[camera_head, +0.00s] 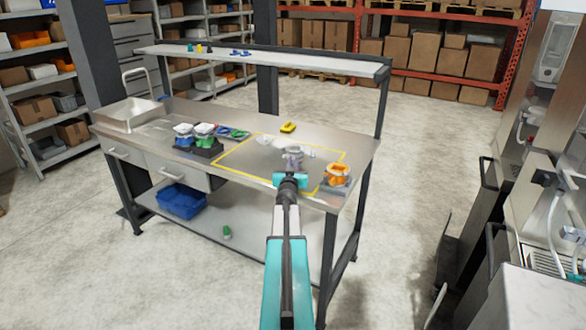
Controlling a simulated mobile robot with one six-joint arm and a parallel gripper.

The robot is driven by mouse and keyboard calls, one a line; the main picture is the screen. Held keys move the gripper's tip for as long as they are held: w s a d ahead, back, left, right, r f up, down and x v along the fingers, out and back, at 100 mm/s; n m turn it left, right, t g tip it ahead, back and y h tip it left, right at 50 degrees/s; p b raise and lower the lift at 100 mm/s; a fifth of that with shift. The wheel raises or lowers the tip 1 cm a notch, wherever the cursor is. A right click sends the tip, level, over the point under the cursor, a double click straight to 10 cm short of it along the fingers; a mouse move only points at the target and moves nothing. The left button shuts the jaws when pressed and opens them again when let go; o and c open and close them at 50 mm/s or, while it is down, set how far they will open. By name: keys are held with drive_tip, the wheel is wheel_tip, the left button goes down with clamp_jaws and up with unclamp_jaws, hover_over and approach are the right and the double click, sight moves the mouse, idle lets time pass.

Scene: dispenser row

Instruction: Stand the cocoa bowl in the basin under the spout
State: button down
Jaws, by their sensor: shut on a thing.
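My gripper (292,170) is over the right part of the steel workbench, its teal body seen from behind. It is shut on a grey thing (293,155), mostly seen past the gripper; I cannot tell whether this is the cocoa bowl. No brown bowl stands out elsewhere. A pale metal basin (131,113) is at the bench's far left, with an arched bar (146,76) behind it that may be a spout. At the right edge, a dispenser-like machine (549,50) stands apart from the bench, with a grated tray (545,262) lower down.
The workbench (350,150) has a yellow-outlined area. An orange part (337,173) sits on a grey block to the right of my gripper. A yellow item (288,127) lies behind. Blue-and-white and green-and-white parts (204,132) stand left. Open floor (415,170) separates bench and machines.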

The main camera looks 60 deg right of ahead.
drive_tip(key=shift+f, duration=0.8)
drive_tip(key=shift+f, duration=0.15)
drive_tip(key=c, duration=1.8)
unclamp_jaws()
drive_tip(key=shift+a, duration=0.1)
drive_tip(key=shift+b+v, duration=0.95)
drive_tip(key=shift+v, duration=4.95)
